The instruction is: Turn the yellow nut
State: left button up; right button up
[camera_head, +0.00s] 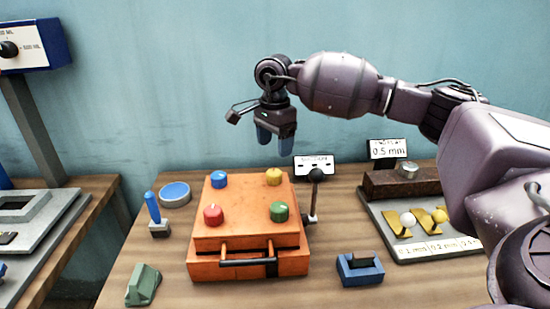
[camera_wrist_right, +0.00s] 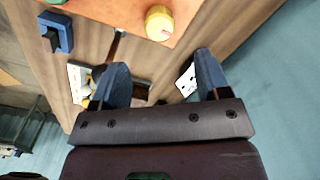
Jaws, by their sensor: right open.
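The yellow nut (camera_head: 273,177) is a round knob at the back right corner of the orange box's (camera_head: 204,246) top. Blue (camera_head: 219,180), red (camera_head: 213,215) and green (camera_head: 279,211) knobs sit at the other corners. My right gripper (camera_head: 276,142) hangs above and behind the yellow nut, fingers down, open and empty. In the right wrist view the two blue fingers (camera_wrist_right: 164,75) are apart, and the yellow nut (camera_wrist_right: 159,23) lies beyond them near the top edge, not touched. My left gripper is not in view.
A lever with a black ball (camera_head: 316,175) stands right of the box, with a small sign (camera_head: 314,166) behind it. A grey tray (camera_head: 428,252) with yellow pieces is at the right. A blue-handled tool (camera_head: 153,208) and blue round dish (camera_head: 175,194) stand left.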

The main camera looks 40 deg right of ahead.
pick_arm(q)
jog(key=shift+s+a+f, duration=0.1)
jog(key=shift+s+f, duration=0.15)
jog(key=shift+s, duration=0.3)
pick_arm(e)
notch_tip(320, 180, up, 2)
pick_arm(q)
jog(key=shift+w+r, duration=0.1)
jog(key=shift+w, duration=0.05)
